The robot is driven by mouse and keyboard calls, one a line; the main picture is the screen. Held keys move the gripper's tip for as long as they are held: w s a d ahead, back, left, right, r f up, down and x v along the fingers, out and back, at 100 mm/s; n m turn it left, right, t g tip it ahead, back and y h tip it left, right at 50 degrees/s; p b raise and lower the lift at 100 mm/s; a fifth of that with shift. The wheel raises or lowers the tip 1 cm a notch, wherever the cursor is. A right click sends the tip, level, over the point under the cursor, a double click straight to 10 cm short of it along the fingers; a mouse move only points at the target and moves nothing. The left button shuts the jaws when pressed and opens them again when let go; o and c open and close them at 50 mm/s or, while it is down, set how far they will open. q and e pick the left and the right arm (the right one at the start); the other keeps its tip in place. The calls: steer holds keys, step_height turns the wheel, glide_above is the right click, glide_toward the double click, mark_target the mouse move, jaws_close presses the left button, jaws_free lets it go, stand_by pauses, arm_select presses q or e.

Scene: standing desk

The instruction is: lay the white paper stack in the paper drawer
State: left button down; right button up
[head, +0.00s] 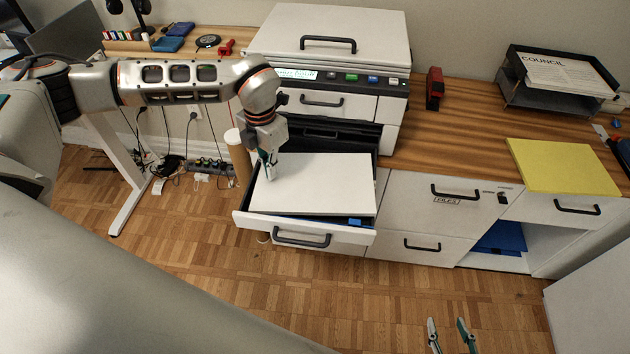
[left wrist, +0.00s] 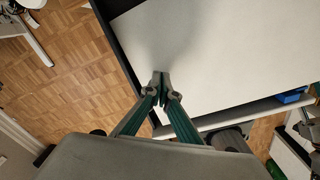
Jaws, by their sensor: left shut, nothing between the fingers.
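The white paper stack (head: 325,180) lies in the open paper drawer (head: 302,236) below the printer. I cannot tell whether it lies fully flat; a dark strip and some blue show under its front edge. In the left wrist view the stack (left wrist: 230,50) fills the upper right, inside the drawer's dark side wall (left wrist: 117,45). My left gripper (head: 267,176) is shut and empty, pointing down over the left part of the stack; its fingertips (left wrist: 161,78) are close together, and contact with the paper is unclear. My right gripper (head: 447,322) is open and empty at the bottom of the head view.
The printer (head: 330,40) stands on the wooden counter above the drawer. A yellow stack (head: 563,166) lies on the counter at right, near a black letter tray (head: 556,80). A file drawer (head: 440,200) is closed. A brown cylinder (head: 238,155) stands left of the open drawer.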

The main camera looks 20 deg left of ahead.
arm_select(q)
steer(key=shift+f, duration=0.6)
stand_by(0.5)
steer(key=shift+w+a+b, duration=0.15)
steer(key=shift+w+a, duration=0.1)
steer(key=shift+w, duration=0.5)
steer(key=shift+w+a+b, duration=0.2)
steer(key=shift+w+a, duration=0.05)
steer(key=shift+w, duration=0.45)
steer(key=shift+w+a+b, duration=0.15)
steer(key=shift+w+a, duration=0.1)
steer(key=shift+w, duration=0.5)
stand_by(1.5)
steer(key=shift+r, duration=0.1)
steer(key=shift+r+p, duration=2.5)
steer(key=shift+r, duration=0.45)
steer(key=shift+s+f, duration=0.1)
